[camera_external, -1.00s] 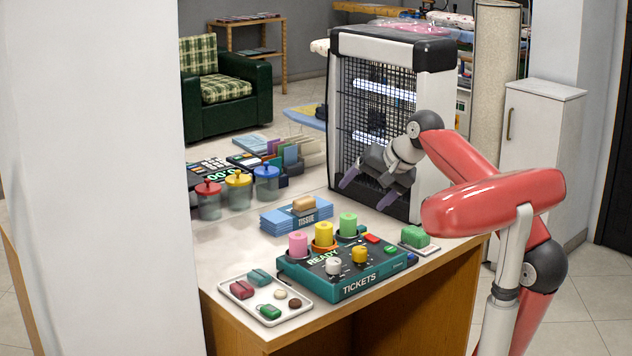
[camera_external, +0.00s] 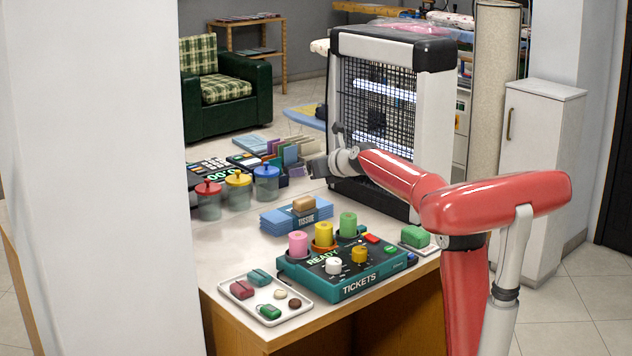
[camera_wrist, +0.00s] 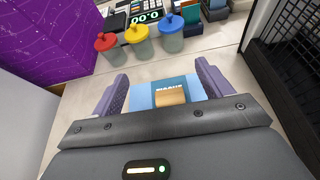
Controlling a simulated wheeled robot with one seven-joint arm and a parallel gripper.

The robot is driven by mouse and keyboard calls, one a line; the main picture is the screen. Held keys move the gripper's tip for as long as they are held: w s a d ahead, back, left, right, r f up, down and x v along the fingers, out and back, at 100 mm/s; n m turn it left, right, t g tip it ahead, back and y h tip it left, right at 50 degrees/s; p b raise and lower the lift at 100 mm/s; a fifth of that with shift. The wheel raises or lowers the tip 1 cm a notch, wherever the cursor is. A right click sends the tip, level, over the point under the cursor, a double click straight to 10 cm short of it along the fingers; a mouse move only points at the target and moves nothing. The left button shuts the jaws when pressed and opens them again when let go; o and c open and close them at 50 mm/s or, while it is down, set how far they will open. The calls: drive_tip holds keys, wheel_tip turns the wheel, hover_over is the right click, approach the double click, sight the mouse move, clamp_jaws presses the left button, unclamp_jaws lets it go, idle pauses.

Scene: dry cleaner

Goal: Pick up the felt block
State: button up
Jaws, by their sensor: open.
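A tan block (camera_external: 303,203) lies on top of the blue tissue packs (camera_external: 270,221) on the counter; it looks like the felt block. In the wrist view the tan block (camera_wrist: 170,98) shows between my finger pads, farther down, with the blue packs (camera_wrist: 142,97) around it. My gripper (camera_wrist: 160,76) is open and empty, its two purple fingers apart. In the external view my gripper (camera_external: 318,168) is above the counter, behind and above the packs. A green block (camera_external: 414,236) sits on a small pad at the counter's right; its material is unclear.
A teal ticket box (camera_external: 345,283) with coloured cylinders stands in front of the packs. Lidded jars (camera_external: 238,193) stand to the left. A caged heater-like unit (camera_external: 434,110) is behind on the right. A white tray (camera_external: 232,284) of small items is at the front left.

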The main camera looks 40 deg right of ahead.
sight(305, 199)
wheel_tip(305, 199, down, 9)
drive_tip(key=b, duration=0.3)
drive_tip(key=shift+r, duration=0.15)
drive_tip(key=x, duration=0.4)
drive_tip(key=shift+w, duration=0.45)
drive_tip(key=c, duration=1.1)
